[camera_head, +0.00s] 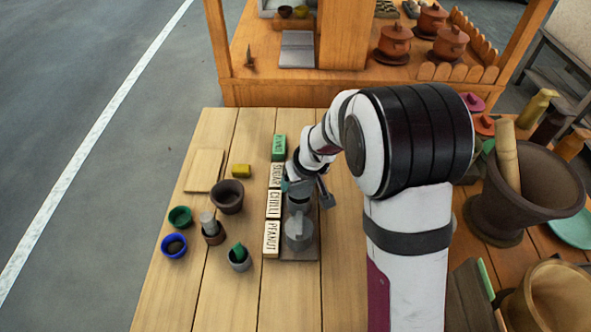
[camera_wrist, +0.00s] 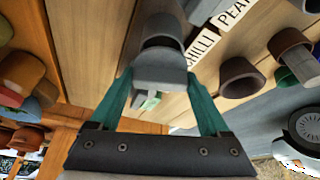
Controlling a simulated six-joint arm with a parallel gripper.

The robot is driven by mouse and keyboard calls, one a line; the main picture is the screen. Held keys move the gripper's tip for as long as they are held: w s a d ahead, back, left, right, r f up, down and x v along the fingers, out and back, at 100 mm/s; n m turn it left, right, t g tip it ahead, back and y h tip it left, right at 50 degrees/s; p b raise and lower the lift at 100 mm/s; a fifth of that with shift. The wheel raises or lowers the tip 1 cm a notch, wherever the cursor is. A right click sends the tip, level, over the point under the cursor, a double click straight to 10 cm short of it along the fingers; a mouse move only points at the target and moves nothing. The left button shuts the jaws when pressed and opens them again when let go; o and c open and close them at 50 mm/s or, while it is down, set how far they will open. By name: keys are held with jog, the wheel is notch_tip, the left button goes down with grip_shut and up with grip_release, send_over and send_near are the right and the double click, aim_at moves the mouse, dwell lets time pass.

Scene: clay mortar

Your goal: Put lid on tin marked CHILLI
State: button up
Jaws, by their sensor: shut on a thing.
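The CHILLI label (camera_head: 273,204) lies left of a grey tin (camera_head: 298,207), which is partly hidden by my gripper (camera_head: 305,192). In the wrist view my gripper (camera_wrist: 160,78) has its teal fingers closed on the sides of a grey lid (camera_wrist: 160,68). A dark opening shows just beyond the lid, on what looks like the tin (camera_wrist: 160,28) beside the CHILLI label (camera_wrist: 202,46). The lid overlaps the tin in this view; I cannot tell whether they touch. Another grey tin (camera_head: 299,232) stands beside the PEANUT label (camera_head: 271,238).
SUGAR (camera_head: 275,174) and a green label (camera_head: 279,147) continue the label row. A large mortar (camera_head: 525,205) with pestle stands right. The table's front left is clear.

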jog(key=shift+f, duration=0.75)
jog(key=shift+f, duration=0.45)
dwell(0.5)
jog(key=o, duration=1.2)
jog(key=shift+r, duration=3.5)
